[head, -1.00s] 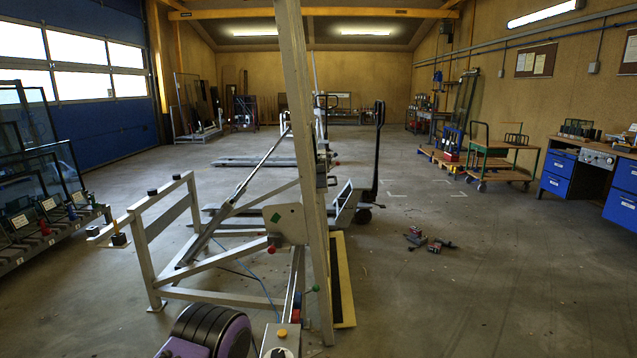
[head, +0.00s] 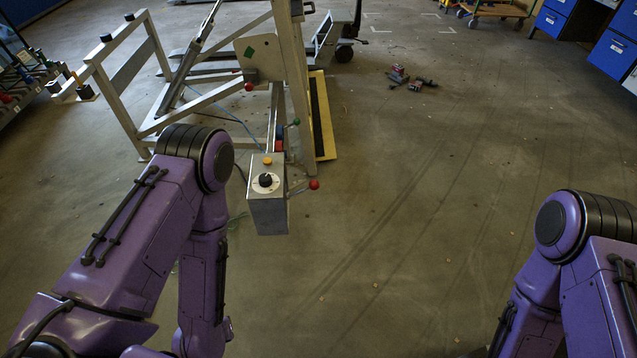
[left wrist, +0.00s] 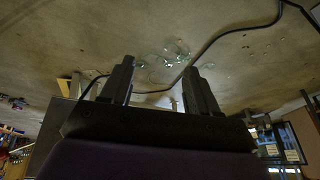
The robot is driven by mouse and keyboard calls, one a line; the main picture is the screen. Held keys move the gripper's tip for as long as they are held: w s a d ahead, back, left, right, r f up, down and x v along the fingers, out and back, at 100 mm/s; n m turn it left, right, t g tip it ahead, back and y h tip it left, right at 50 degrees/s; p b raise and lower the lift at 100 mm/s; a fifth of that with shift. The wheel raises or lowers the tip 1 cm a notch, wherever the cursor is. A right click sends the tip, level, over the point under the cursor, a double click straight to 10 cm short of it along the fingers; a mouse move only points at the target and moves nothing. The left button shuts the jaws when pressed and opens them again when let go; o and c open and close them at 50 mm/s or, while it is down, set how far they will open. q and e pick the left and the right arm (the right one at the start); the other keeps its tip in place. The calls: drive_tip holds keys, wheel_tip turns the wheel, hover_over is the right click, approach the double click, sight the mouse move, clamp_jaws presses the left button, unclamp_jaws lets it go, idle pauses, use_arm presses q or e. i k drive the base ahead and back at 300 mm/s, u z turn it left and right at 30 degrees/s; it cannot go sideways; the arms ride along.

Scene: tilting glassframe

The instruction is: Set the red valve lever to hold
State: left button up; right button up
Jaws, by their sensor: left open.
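In the head view, a lever with a red ball end (head: 314,184) sticks out to the right of a grey control box (head: 268,212). The box has a black rotary knob and a yellow button on top. A second red ball (head: 249,87) sits on the tilting frame's plate, and a green ball (head: 296,121) sits on its post. I cannot read any hold marking. My left gripper (left wrist: 158,66) shows in the left wrist view, open, its fingers apart with floor and a dark cable beyond. Neither gripper shows in the head view.
The grey tilting frame (head: 144,70) stands at the upper left, with a yellow-edged black strip (head: 320,115) beside its post. Red and dark tools (head: 410,79) lie on the floor. The floor right of the box is otherwise clear. Cables run behind the box.

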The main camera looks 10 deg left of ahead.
sight(313, 184)
drive_tip(key=u, duration=0.55)
drive_tip(key=k, duration=1.3)
drive_tip(key=z, duration=0.2)
drive_tip(key=i, duration=0.85)
drive_tip(key=z, duration=0.8)
